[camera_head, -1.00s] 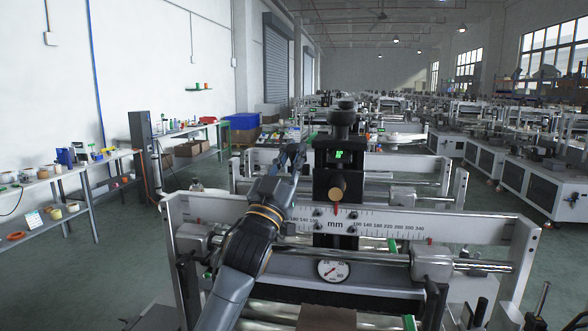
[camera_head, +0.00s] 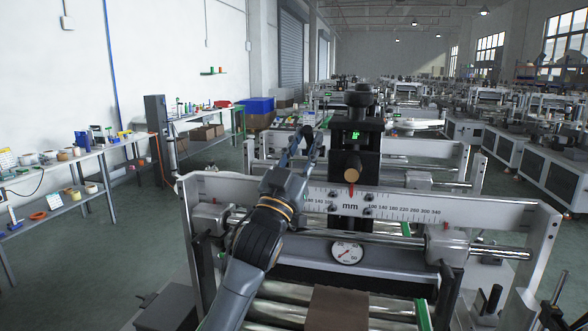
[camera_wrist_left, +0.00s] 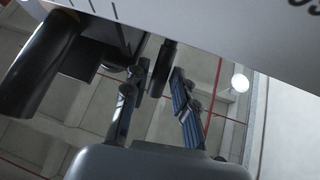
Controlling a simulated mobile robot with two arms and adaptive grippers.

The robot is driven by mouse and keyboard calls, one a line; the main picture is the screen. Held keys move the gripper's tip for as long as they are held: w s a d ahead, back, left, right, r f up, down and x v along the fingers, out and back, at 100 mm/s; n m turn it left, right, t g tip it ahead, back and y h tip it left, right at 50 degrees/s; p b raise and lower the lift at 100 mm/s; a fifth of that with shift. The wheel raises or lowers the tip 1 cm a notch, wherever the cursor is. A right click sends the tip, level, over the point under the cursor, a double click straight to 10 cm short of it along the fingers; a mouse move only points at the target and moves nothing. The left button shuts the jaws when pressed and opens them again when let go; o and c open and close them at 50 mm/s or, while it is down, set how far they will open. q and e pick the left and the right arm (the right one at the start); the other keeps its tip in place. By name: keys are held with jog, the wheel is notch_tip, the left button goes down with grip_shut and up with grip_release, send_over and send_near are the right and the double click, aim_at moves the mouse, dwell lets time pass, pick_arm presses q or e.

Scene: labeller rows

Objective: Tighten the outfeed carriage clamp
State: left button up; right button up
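A black carriage (camera_head: 350,195) stands on the white ruler beam (camera_head: 405,205) of the near machine. It has a brass-coloured round knob (camera_head: 351,165) on its front, a green display above that, and a black knob (camera_head: 362,97) on top. No label shows which knob is the clamp. My left gripper (camera_head: 313,136) points up just left of the carriage, apart from the brass knob in the head view. In the left wrist view the left gripper's (camera_wrist_left: 157,82) two fingers stand apart, with a dark post behind the gap and a dark cylinder (camera_wrist_left: 40,65) at left. My right gripper is not in view.
A round dial gauge (camera_head: 347,252) and steel rollers lie below the beam, with a brown block (camera_head: 338,308) at the front. More machines stand in rows behind. Work shelves (camera_head: 70,165) with small items line the left wall. The green floor between is clear.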

pick_arm(q)
jog(key=v, duration=1)
